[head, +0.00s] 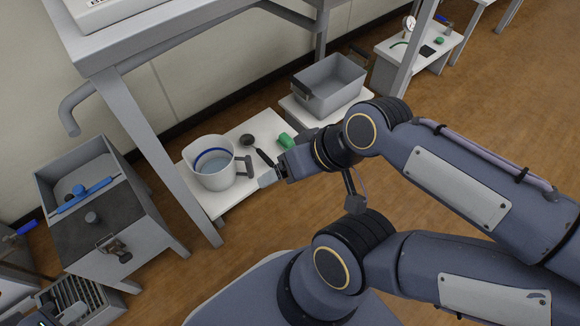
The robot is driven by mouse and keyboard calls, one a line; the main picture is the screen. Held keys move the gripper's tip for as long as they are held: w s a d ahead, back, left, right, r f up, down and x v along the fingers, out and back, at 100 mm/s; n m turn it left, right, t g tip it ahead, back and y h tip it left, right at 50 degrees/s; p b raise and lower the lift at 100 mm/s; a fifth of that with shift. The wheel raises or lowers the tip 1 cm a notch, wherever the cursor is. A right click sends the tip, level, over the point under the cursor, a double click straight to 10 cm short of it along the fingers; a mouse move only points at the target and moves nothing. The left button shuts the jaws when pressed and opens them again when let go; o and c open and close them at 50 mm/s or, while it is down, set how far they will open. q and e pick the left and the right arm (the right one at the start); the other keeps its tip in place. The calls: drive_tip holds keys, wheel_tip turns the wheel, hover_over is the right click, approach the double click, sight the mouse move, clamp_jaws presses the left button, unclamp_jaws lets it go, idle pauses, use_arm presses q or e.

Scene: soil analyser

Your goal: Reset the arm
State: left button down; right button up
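My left gripper (266,168) reaches in from the right side of the picture. Its two fingertips are apart, with nothing visible between them. It is just right of the dark handle of a clear jug (213,180); I cannot tell whether they touch. The jug stands upright on a low white table (205,204) and has a blue ring inside. My other arm is folded at the bottom right, and its gripper does not show.
A green object (286,141) and a small dark round item (247,140) are beyond the gripper. A grey bin (330,88) stands behind. A metal box (100,225) with a blue-handled bar is left. A grey table leg (155,150) stands near the jug. Floor is free at right.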

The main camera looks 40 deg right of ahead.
wheel_tip(320, 180, up, 34)
drive_tip(key=p, duration=3.4)
drive_tip(key=shift+r, duration=0.25)
